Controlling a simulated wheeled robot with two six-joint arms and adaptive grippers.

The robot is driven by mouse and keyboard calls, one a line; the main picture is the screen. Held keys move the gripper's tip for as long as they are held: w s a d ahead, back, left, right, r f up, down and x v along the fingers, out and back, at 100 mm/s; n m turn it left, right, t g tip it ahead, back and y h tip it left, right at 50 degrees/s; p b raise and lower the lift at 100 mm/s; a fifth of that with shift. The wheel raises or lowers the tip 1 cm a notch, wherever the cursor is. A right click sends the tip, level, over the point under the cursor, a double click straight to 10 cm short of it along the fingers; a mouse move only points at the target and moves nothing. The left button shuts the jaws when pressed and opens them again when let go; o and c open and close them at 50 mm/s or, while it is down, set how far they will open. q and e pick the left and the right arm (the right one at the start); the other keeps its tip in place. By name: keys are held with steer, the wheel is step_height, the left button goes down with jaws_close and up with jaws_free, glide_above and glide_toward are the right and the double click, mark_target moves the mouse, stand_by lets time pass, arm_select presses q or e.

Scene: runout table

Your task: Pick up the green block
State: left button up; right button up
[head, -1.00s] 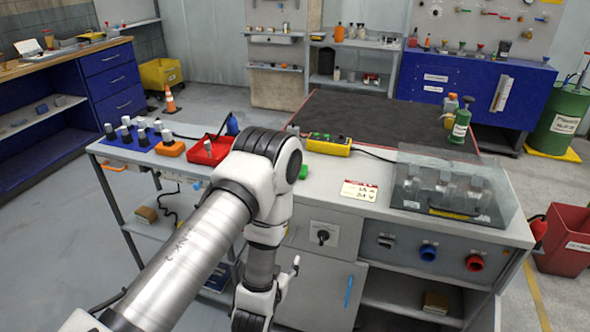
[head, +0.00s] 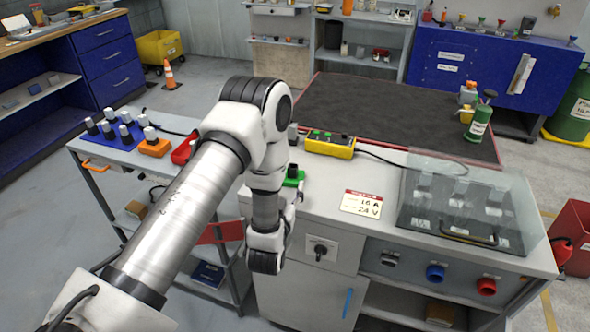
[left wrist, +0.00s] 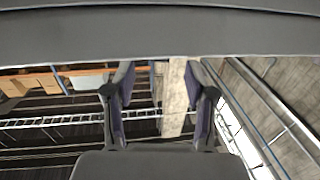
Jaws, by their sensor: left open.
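The green block (head: 293,179) sits on the grey bench top near its left edge, with a dark part on top. My left arm stands in front and hides some of that area. My left gripper (head: 299,196) is small and partly hidden in the head view, close to the block in the picture; I cannot tell the gap in depth. The left wrist view shows its two fingers (left wrist: 161,105) spread apart with nothing between them. The block does not show in that view. My right gripper is not in view.
A yellow control box (head: 330,146) with a cable lies behind the block. A label plate (head: 361,204) and a clear-covered case (head: 465,210) are to the right. Bench top between block and case is mostly clear.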

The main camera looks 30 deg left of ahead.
mark_target(292, 172)
arm_select(q)
steer(key=shift+w+a+r, duration=0.2)
steer(key=shift+w+r, duration=0.15)
steer(key=p+x, duration=0.2)
steer(key=x, duration=0.2)
steer(key=shift+w+f, duration=0.15)
steer(key=shift+f, duration=0.05)
steer(key=shift+w+a+f, duration=0.15)
steer(key=shift+w+f, duration=0.05)
steer(key=shift+s+r, duration=0.1)
steer(key=shift+s, duration=0.05)
steer(key=shift+c, duration=0.7)
jaws_close()
